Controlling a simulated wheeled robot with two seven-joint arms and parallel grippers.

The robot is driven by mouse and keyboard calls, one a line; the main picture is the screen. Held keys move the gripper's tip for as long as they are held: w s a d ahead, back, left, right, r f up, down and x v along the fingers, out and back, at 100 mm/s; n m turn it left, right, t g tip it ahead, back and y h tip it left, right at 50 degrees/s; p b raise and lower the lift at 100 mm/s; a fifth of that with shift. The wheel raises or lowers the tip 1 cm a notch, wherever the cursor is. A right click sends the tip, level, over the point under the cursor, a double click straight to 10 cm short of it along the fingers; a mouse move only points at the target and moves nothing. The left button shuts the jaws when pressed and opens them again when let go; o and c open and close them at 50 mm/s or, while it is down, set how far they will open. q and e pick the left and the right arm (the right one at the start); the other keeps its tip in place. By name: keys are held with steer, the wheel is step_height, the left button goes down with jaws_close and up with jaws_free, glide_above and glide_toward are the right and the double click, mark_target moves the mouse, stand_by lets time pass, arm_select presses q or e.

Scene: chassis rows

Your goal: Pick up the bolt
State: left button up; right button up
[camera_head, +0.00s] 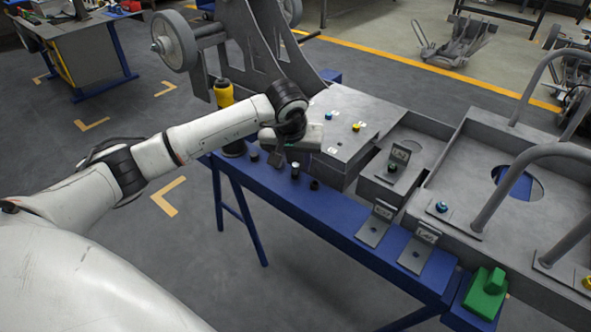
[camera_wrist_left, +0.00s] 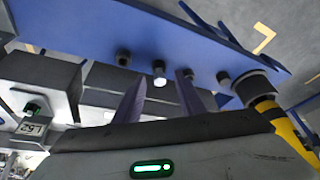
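Several small dark bolts stand upright in a row on the blue bench (camera_head: 345,217). The middle bolt (camera_head: 295,172) is just below my left gripper (camera_head: 292,150). In the left wrist view, a bolt (camera_wrist_left: 159,74) with a bright end shows in the gap between the two purple-grey fingers of my left gripper (camera_wrist_left: 160,92). The fingers are apart and do not appear to touch it. Another bolt (camera_wrist_left: 122,57) is to its left, and one (camera_wrist_left: 223,78) is to its right. My right gripper is not in view.
A yellow and black tool (camera_head: 224,94) stands at the bench's left end. A grey metal block (camera_head: 352,112) with small coloured fittings is behind the bolts. Labelled brackets (camera_head: 377,224) and a green block (camera_head: 486,293) are to the right. The bench is clear between the bolts and brackets.

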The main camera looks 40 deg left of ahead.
arm_select(q)
jaws_close()
